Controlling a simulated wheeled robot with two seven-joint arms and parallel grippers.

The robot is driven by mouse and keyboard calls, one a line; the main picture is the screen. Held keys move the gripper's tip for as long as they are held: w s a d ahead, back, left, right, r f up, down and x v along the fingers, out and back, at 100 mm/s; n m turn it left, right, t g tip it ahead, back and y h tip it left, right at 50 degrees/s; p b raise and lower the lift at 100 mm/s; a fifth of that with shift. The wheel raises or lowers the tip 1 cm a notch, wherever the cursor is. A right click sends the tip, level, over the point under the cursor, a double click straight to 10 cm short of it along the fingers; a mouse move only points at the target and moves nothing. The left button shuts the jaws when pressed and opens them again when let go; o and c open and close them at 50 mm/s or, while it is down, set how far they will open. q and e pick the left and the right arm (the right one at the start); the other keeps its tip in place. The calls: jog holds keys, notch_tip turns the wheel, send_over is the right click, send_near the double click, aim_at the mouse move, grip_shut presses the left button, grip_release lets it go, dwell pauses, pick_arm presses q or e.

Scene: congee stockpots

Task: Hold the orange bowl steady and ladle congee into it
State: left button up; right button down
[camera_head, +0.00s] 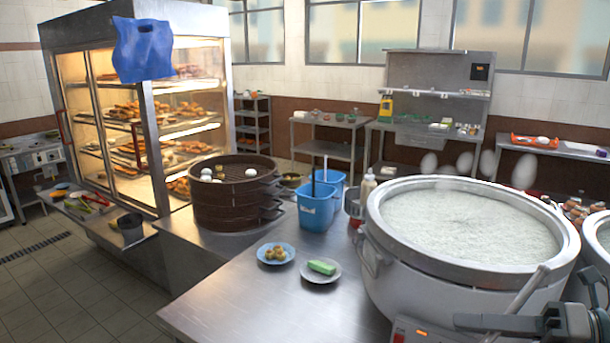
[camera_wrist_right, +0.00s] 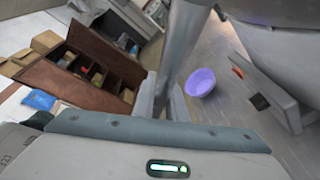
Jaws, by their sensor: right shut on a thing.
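A big white stockpot (camera_head: 370,285) full of pale congee (camera_head: 465,225) stands at the right of the head view. A grey handle, seemingly the ladle's (camera_head: 525,293), slants down outside the pot's front right rim. My right gripper (camera_head: 475,322) is low in front of the pot, shut on this handle. In the right wrist view, the handle (camera_wrist_right: 187,45) runs up from between my right gripper's fingers (camera_wrist_right: 162,103). I cannot make out the ladle's bowl. No orange bowl can be made out; a purple bowl (camera_wrist_right: 201,82) shows in the right wrist view. My left gripper is not in view.
A blue plate (camera_head: 263,254) of food and a plate with a green item (camera_head: 321,267) lie on the steel counter (camera_head: 250,310). Blue containers (camera_head: 318,207) and a steamer (camera_head: 232,205) stand behind. A second pot (camera_head: 600,265) is at the right edge. The front counter is clear.

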jog(key=shift+d+f+m+t+h, duration=0.6)
jog(key=shift+d+f+m+t, duration=0.5)
jog(key=shift+f, duration=5)
jog(key=a, duration=0.9)
jog(key=shift+w+a+f, duration=0.15)
